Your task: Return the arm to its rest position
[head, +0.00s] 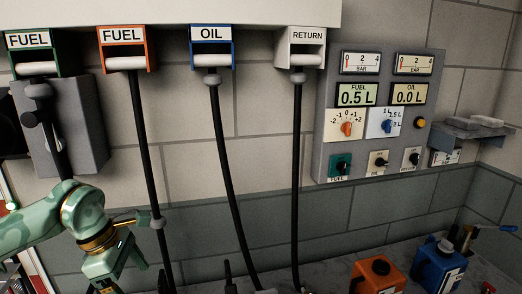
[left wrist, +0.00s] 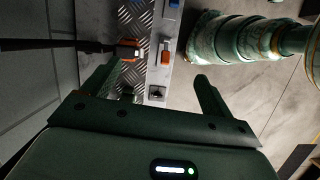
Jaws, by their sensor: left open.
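My left arm (head: 70,215) is green with a gold joint and comes in at the lower left of the head view, in front of the wall. Its hand end runs down toward the bottom edge. In the left wrist view my left gripper (left wrist: 155,85) is open, with its two fingers spread wide and nothing between them. Beyond the fingers is a metal tread-plate surface (left wrist: 138,25) with a small orange object (left wrist: 128,48) near the left finger. My right gripper does not show in either view.
Hoses hang from holders labelled FUEL (head: 123,47), OIL (head: 211,48) and RETURN (head: 307,47). A control panel (head: 435,110) is on the wall. An orange tank (head: 378,272) and a blue tank (head: 438,265) stand on the counter at the lower right.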

